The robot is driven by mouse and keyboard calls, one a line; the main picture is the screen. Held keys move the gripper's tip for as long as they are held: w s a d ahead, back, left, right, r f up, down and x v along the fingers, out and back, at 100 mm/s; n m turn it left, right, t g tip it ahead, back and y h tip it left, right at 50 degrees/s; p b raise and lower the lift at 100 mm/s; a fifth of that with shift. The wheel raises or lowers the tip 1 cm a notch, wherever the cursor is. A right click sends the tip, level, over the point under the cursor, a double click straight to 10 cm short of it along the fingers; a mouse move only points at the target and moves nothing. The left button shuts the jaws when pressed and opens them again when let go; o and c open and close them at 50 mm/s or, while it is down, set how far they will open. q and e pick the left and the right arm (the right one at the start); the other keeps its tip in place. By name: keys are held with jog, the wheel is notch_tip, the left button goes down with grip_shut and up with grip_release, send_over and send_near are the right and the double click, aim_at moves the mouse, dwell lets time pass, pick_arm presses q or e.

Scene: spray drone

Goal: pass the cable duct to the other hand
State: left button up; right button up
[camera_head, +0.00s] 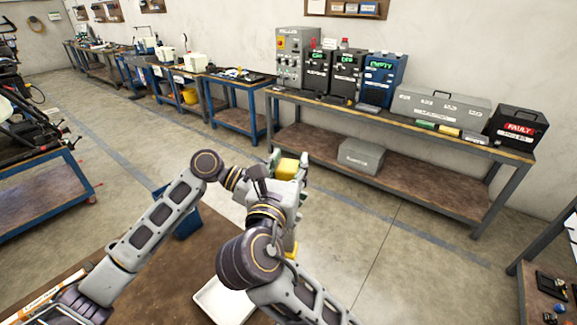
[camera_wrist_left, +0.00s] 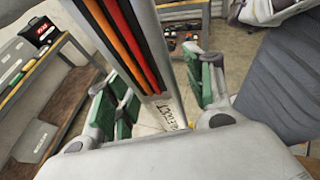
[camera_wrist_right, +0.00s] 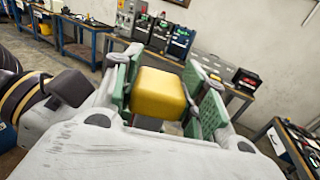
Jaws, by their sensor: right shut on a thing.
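The cable duct (camera_wrist_left: 152,60) is a pale channel with black, red and orange lines and a white label reading "DUCT". In the left wrist view it runs between the fingers of my left gripper (camera_wrist_left: 163,100), which are open with a gap on each side. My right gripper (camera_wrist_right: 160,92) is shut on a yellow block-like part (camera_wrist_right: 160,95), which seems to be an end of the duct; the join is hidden. That yellow part also shows in the head view (camera_head: 287,168), above my left gripper. The arms hide most of the duct there.
A brown work table (camera_head: 150,245) with a white tray (camera_head: 222,302) lies below my arms. A long bench (camera_head: 400,119) with control boxes stands along the wall.

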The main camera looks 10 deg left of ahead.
pick_arm(q)
jog(key=v, duration=1.2)
dwell(0.3)
dwell(0.8)
